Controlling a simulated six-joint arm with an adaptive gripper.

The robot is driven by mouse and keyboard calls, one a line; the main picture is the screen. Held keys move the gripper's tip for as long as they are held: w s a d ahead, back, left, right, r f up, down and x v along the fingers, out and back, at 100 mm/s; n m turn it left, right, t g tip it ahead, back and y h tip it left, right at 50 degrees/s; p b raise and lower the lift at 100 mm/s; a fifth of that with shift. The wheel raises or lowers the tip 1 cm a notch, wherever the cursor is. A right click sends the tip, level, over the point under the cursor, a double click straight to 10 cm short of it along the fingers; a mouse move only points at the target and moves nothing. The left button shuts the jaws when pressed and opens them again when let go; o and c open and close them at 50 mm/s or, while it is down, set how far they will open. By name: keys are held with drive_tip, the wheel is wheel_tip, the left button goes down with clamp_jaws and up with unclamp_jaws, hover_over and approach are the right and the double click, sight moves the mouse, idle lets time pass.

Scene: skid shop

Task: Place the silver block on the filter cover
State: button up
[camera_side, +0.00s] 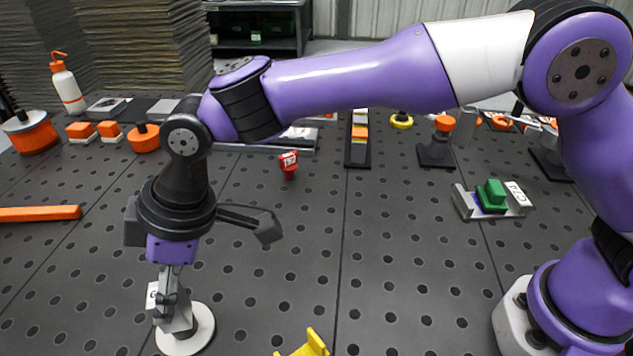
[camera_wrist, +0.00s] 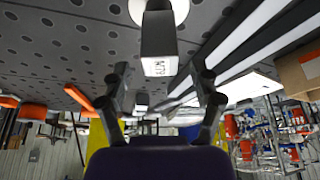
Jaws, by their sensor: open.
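A silver-grey block (camera_side: 182,322) stands on a round white disc (camera_side: 202,336) at the lower left of the side view. The wrist view shows the block (camera_wrist: 158,40), with a lettered white end, against the white disc (camera_wrist: 177,8). I cannot tell whether this disc is the filter cover. My gripper (camera_side: 172,298) points down at the block, and its fingers partly hide it. In the wrist view my gripper (camera_wrist: 160,70) is open, with one finger to each side of the block's near end. Contact between fingers and block is not clear.
A yellow part (camera_side: 308,346) is at the front edge, a red labelled part (camera_side: 289,164) farther back. A green block (camera_side: 491,193) rests on a silver holder (camera_side: 463,203) at right. The perforated table (camera_side: 300,265) is clear in the middle.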

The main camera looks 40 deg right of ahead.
drive_tip(key=w+v, duration=0.1)
drive_tip(key=v, duration=0.6)
drive_tip(key=s+d+r+m+t+h, duration=0.1)
drive_tip(key=d+r+m, duration=0.2)
drive_tip(key=d, duration=0.6)
drive_tip(key=d+r+m+t, duration=0.1)
drive_tip(key=d+r+m, duration=0.2)
drive_tip(key=d, duration=0.7)
drive_tip(key=s+d+f+m+t+h, duration=0.1)
drive_tip(key=s+d+f+m, duration=0.1)
drive_tip(key=s+d, duration=0.3)
drive_tip(key=s+d+f+m+t+h, duration=0.1)
drive_tip(key=s+d+m, duration=0.4)
drive_tip(key=d, duration=0.5)
drive_tip(key=shift+f+m+h, duration=0.3)
drive_tip(key=shift+f+h, duration=0.2)
drive_tip(key=shift+f, duration=0.25)
